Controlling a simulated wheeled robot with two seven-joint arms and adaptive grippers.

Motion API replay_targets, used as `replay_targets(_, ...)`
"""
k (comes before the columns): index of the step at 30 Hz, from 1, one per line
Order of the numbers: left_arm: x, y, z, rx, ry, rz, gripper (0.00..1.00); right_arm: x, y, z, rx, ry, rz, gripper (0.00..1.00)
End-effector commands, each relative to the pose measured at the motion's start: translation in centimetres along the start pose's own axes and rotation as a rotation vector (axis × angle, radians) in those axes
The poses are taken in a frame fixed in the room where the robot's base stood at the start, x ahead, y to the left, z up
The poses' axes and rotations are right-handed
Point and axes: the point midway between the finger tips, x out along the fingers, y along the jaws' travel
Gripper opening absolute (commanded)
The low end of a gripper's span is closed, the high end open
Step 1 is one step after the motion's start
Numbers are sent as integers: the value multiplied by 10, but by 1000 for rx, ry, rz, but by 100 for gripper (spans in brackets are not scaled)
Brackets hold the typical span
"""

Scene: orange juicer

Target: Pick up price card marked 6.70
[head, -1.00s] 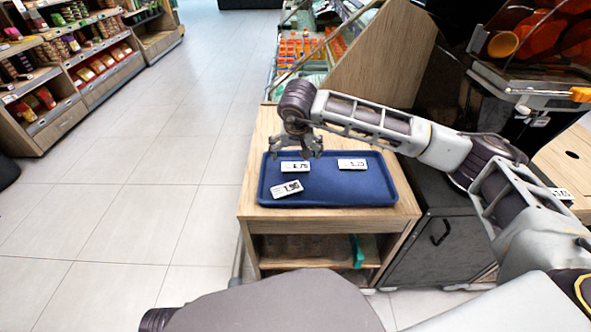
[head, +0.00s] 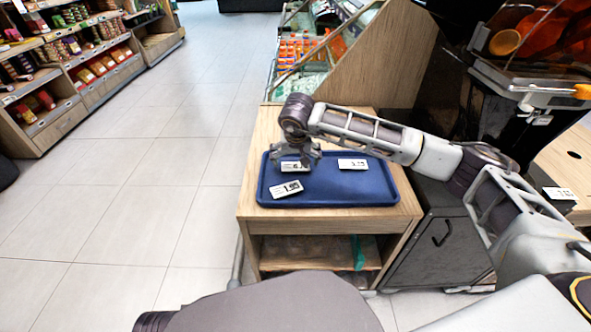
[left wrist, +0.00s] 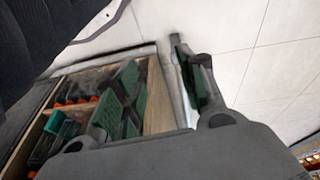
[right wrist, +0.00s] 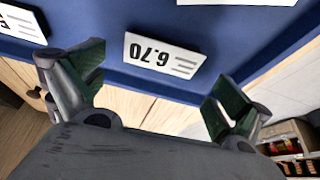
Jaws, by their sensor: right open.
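The price card marked 6.70 (head: 291,168) lies on the blue tray (head: 340,187), partly covered by my right gripper. In the right wrist view the white card (right wrist: 163,57) shows whole, its text upside down. My right gripper (head: 299,160) is over the card. Its two fingers (right wrist: 154,74) are spread wide with the card beyond and between them, not gripped. My left gripper (left wrist: 158,82) shows only in the left wrist view, its fingers apart with nothing between them.
A card marked 1.95 (head: 285,189) lies nearer on the tray, and another card (head: 352,164) lies to the right. The tray sits on a wooden stand (head: 410,208). A further card (head: 560,193) is on the counter at right. Floor at left is clear.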

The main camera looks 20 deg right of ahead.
Motion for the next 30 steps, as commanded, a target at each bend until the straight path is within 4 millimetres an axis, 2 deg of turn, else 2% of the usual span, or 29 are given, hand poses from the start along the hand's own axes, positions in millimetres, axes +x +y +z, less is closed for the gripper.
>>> replay_targets(3, -10, 1, -7, 2, 26, 2, 40, 16, 0, 0, 0, -1, 1, 100)
replay_targets(8, -17, 3, -9, 4, 35, 5, 40, 26, 0, 0, 0, 0, 0, 100)
replay_targets(23, -17, 4, -7, 5, 31, 6, 40, 28, 0, -1, -1, 0, 0, 100)
replay_targets(30, -15, 3, -5, 4, 27, 6, 40, 28, 0, -1, -1, 0, 1, 70)
